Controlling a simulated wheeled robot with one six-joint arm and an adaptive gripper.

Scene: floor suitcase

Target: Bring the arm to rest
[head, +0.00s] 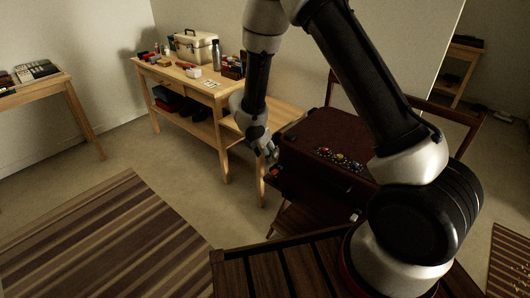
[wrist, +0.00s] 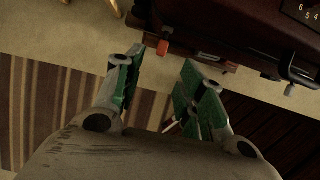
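My arm comes down from the top of the head view, and my gripper (head: 268,152) hangs by the left end of a dark red suitcase (head: 318,133). In the wrist view my gripper (wrist: 162,66) points its two green-padded fingers at the suitcase's edge (wrist: 225,22). The fingers are apart with nothing between them. A small orange-red piece (wrist: 163,47) on the suitcase edge lies just beyond the fingertips; I cannot tell whether they touch. My arm hides part of the suitcase in the head view.
The suitcase rests on a wooden rack. A wooden workbench (head: 182,78) with a toolbox (head: 196,46), a bottle (head: 216,55) and small items stands behind at left. Another table (head: 35,88) is at far left. A striped rug (head: 105,235) lies on open floor.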

